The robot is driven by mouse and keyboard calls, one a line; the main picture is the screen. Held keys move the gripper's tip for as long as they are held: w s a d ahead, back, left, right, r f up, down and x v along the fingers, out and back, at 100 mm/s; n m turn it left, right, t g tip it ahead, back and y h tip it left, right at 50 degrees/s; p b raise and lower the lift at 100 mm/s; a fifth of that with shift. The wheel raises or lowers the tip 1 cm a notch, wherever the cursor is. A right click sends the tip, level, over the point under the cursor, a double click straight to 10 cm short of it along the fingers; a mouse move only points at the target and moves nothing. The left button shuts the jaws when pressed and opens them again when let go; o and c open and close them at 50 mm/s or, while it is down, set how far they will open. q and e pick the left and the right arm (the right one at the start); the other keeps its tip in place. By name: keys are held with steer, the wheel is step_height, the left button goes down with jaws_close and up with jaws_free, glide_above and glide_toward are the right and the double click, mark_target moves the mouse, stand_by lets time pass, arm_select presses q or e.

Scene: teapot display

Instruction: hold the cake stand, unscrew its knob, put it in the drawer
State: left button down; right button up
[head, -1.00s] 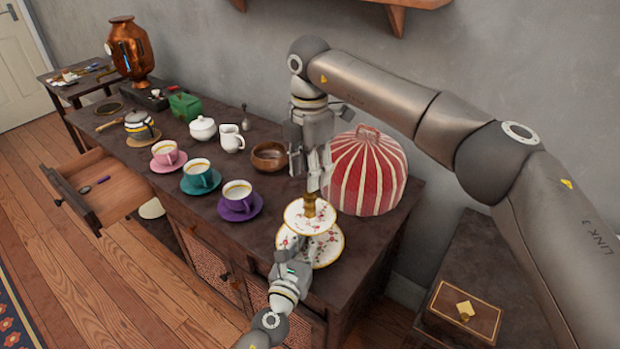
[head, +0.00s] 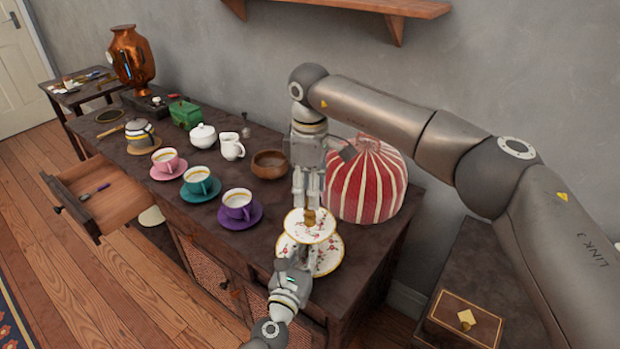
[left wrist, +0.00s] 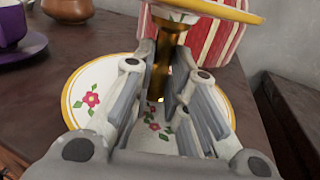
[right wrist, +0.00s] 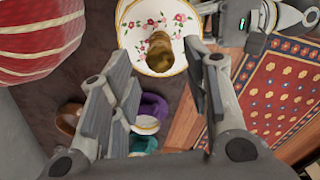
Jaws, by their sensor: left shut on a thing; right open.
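The two-tier cake stand, white with flowers and gold rims, stands near the front right of the sideboard; its upper plate (head: 322,228) is above the wider lower plate (head: 327,262). My left gripper (left wrist: 160,85) is shut on the gold stem (left wrist: 161,62) between the plates. The gold knob (right wrist: 160,52) rises from the upper plate's centre. My right gripper (head: 307,203) is open, pointing down just above the knob, its fingers partly hiding it in the head view. The drawer (head: 125,200) is pulled open at the left with a small dark-purple item in it.
A red-and-white striped dome (head: 366,180) stands right behind the stand. The purple cup (head: 237,202), teal cup (head: 198,180) and wooden bowl (head: 269,164) are to the left. A wooden box (head: 462,318) lies at the lower right.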

steer(key=shift+f, duration=2.6)
